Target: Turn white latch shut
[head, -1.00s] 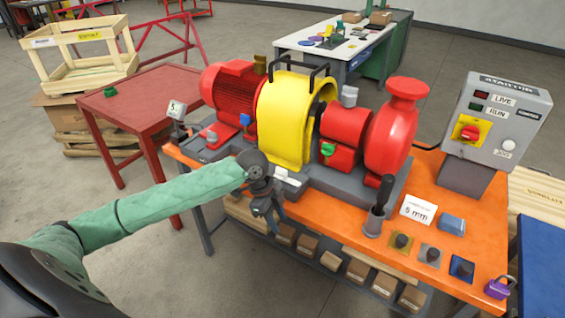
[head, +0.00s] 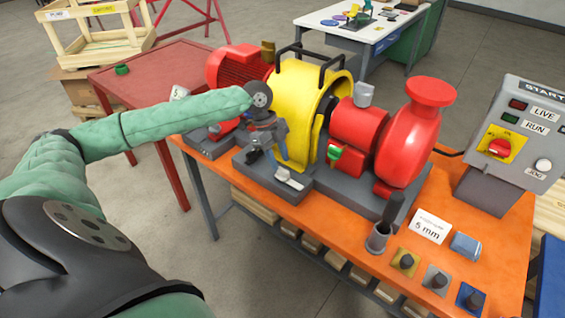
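The white latch (head: 288,179) is a small light lever on the grey base, at the front foot of the yellow guard (head: 300,105). It lies slanted, with its right end lower in the picture. My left gripper (head: 267,156) is just above and left of the latch in the head view. Its dark fingers look spread, with nothing visible between them. I cannot tell whether a finger touches the latch. The gripper hides part of the base and the guard's left edge. My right gripper is not in view.
A red motor (head: 238,68) and red pump (head: 405,140) flank the guard. A dark handle in a grey holder (head: 377,240) and a control box (head: 515,135) stand farther right on the orange bench (head: 330,225).

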